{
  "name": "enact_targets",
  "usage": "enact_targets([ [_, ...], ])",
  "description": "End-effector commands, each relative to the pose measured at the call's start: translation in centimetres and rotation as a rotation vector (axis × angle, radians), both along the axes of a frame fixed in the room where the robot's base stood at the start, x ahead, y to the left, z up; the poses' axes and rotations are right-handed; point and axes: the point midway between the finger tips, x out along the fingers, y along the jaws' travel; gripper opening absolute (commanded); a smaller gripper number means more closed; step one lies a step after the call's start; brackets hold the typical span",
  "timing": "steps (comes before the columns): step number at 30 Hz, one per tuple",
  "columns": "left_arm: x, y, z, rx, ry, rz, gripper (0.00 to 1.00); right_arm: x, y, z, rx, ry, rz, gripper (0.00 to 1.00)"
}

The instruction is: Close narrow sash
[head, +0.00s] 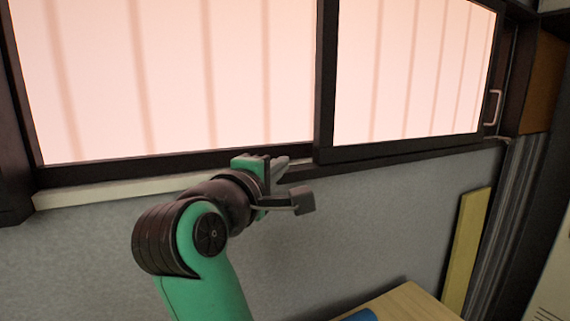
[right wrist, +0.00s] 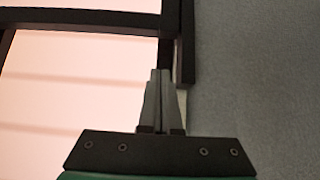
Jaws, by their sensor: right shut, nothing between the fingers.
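A dark-framed sliding window fills the top of the head view. Its right sash (head: 325,90) looks narrower and overlaps the edge of the wider left sash (head: 170,158). A pale pull handle (head: 493,107) is at the right sash's far right side. My right gripper (head: 283,164) is shut and empty at the bottom rail of the left sash, just left of the right sash's lower left corner. In the right wrist view its fingers (right wrist: 160,75) point at the dark frame beside the pane; I cannot tell whether they touch. My left gripper is not in view.
A pale sill (head: 110,188) runs below the window at the left. A grey wall (head: 370,215) lies beneath it. A wooden surface (head: 410,303) with a blue item (head: 358,315) is at the bottom, and a yellowish board (head: 466,245) stands at the right.

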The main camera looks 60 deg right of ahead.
Motion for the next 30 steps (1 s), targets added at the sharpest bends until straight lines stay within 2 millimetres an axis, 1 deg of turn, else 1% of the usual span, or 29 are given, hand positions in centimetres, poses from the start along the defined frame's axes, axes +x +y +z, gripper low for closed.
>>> enact_targets([
  [1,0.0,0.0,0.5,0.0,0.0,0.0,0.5,0.1,-0.9,0.2,0.001,0.002,-0.004,0.0],
  [12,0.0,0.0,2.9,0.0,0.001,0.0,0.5,1.5,-8.7,0.3,0.0,0.003,-0.005,0.0],
  [15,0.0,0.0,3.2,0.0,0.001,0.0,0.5,0.4,-10.1,0.2,0.0,-0.001,-0.004,0.0],
  [18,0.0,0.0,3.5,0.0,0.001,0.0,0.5,-0.3,-11.0,0.1,0.0,-0.001,-0.003,0.0],
  [21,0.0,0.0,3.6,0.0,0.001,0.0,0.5,-0.6,-11.5,0.0,0.0,0.0,-0.002,0.0],
  [30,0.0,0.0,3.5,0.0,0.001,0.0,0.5,-0.7,-11.7,0.0,0.0,0.001,-0.001,0.0],
])
